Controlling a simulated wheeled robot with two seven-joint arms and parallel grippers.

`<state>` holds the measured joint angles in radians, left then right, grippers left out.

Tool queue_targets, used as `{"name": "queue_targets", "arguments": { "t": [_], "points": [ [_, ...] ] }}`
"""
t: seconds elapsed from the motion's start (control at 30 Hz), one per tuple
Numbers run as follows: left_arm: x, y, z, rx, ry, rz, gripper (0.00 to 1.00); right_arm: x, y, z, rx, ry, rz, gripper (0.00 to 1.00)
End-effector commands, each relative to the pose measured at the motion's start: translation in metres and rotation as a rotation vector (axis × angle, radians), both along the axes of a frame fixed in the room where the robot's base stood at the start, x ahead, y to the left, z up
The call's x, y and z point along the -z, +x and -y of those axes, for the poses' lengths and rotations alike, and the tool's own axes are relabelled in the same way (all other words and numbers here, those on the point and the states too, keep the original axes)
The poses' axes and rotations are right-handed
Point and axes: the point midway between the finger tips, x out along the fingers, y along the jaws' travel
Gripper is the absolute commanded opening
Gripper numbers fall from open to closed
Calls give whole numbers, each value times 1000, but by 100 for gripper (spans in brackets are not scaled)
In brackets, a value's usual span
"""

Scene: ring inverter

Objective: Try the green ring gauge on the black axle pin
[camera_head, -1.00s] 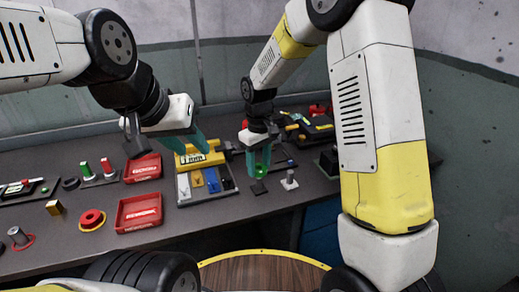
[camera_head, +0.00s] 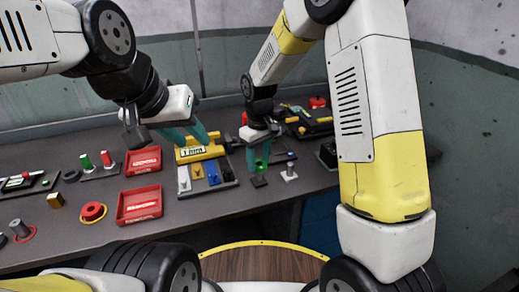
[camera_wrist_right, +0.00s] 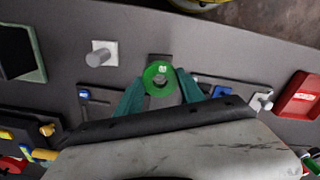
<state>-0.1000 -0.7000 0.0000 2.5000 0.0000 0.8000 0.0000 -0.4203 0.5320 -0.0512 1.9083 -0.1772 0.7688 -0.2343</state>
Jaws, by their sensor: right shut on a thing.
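My right gripper (camera_wrist_right: 159,90) is shut on the green ring gauge (camera_wrist_right: 160,77), with a teal finger on each side of it. The ring also shows in the head view (camera_head: 261,165), hanging low from the fingertips. Just below it in the head view is a small dark square base (camera_head: 258,182), which looks like the black axle pin's foot. Its top edge shows behind the ring in the right wrist view (camera_wrist_right: 160,58). The pin itself is hidden, so I cannot tell whether the ring is around it. My left gripper (camera_head: 188,134) is open and empty above the grey tray.
A light grey pin on a square base (camera_head: 290,173) stands close to the right of the dark base. The grey tray (camera_head: 224,185) with coloured blocks lies to the left. Red bins (camera_head: 139,204) stand further left. The front strip of bench is clear.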

Motion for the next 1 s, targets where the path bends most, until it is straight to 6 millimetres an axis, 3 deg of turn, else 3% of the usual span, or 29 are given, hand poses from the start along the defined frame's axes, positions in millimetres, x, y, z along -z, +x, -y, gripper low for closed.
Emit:
{"name": "queue_targets", "arguments": {
  "t": [1.0],
  "points": [
    [0, 0, 0, 0, 0, 0, 36, 10, 0, 0, 0, 0, 0, 0]
  ]
}}
